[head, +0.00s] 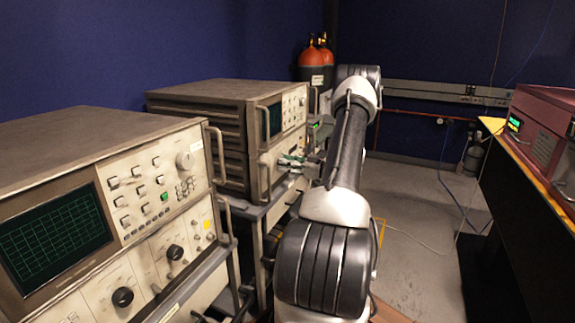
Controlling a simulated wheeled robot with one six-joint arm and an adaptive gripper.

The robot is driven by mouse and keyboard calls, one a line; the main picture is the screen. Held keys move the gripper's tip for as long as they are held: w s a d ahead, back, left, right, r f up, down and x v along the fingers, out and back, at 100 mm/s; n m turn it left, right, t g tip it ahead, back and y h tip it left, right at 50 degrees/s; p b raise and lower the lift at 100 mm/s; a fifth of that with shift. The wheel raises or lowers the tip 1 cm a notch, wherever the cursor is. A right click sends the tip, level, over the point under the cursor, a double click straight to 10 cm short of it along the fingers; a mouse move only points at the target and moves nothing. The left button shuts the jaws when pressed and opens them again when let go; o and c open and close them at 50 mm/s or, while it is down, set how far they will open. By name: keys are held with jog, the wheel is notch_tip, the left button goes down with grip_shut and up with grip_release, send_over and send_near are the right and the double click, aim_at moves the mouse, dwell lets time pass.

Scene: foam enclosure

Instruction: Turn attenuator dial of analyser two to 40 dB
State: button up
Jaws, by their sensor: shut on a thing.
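The farther analyser (196,91), a grey-brown boxed instrument with a small dark screen (275,119) and a pale front panel, stands left of centre in the head view. My gripper (284,160) is at the lower part of its front panel, with my arm reaching in from the right. The gripper appears shut on a dial there. The dial is hidden by the fingers, and its scale and setting are too small to read.
A nearer analyser (90,140) with a green-grid screen (55,240) and dark knobs stands at lower left. Red-topped cylinders (316,62) stand behind. A black bench with a red instrument (545,125) is at right. Grey floor (420,200) between is open, with loose cables.

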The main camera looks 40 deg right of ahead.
jog(key=shift+m, duration=0.4)
jog(key=shift+r+m, duration=0.15)
jog(key=shift+m, duration=15.45)
jog(key=o, duration=1)
